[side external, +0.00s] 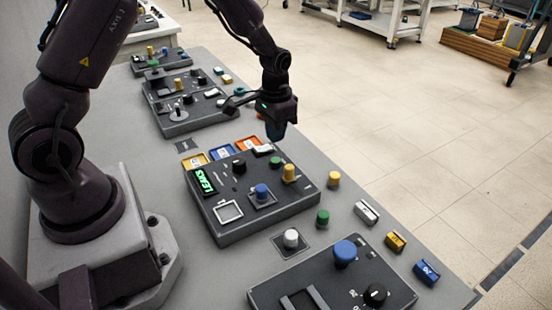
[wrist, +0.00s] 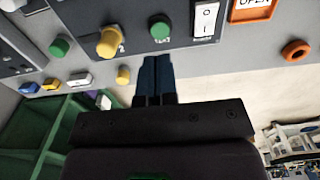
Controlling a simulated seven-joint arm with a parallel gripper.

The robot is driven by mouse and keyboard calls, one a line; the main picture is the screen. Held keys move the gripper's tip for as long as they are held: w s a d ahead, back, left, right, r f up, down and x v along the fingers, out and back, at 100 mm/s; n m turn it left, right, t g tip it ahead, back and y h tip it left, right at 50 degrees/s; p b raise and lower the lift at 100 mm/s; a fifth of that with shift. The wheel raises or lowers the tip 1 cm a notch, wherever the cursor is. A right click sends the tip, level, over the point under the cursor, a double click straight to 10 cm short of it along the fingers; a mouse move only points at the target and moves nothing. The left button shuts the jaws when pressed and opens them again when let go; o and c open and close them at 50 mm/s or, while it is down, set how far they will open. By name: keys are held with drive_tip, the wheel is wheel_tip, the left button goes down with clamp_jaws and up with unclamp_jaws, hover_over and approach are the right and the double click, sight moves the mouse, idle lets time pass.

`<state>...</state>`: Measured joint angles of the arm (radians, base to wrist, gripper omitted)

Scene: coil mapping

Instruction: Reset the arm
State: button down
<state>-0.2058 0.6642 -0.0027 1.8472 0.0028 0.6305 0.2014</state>
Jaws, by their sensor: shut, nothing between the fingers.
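My gripper (side external: 276,132) hangs over the far right edge of the middle control panel (side external: 225,232), apart from it as far as I can tell. Its blue fingers (wrist: 156,70) are together and empty in the wrist view, pointing toward the panel near a green button (wrist: 160,28). The panel carries a lit green display (side external: 207,182), a blue knob (side external: 261,191), a yellow knob (side external: 289,172) and a black knob (side external: 239,166). A white rocker switch (wrist: 206,18) also shows in the wrist view.
A nearer panel (side external: 290,290) has a large blue button. Loose labelled blocks, such as a yellow one (side external: 395,242) and a blue one (side external: 426,272), lie along the table's right edge. More panels (side external: 178,105) stand farther back. Open floor (side external: 430,130) lies to the right.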

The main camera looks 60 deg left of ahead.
drive_tip(key=shift+s+d+f+n+g, duration=0.15)
drive_tip(key=shift+s+g, duration=0.1)
drive_tip(key=shift+s, duration=0.35)
drive_tip(key=shift+s+d+f+n+g, duration=0.15)
drive_tip(key=shift+s+g, duration=0.1)
drive_tip(key=shift+s, duration=0.35)
drive_tip(key=s+d+r+t, duration=0.3)
drive_tip(key=s+r, duration=0.6)
drive_tip(key=r, duration=0.3)
drive_tip(key=s+d+r+t, duration=0.3)
drive_tip(key=s+r, duration=0.5)
drive_tip(key=r, duration=0.4)
drive_tip(key=shift+s+d+r+t, duration=0.25)
drive_tip(key=shift+s+d+t, duration=0.1)
drive_tip(key=shift+d, duration=0.45)
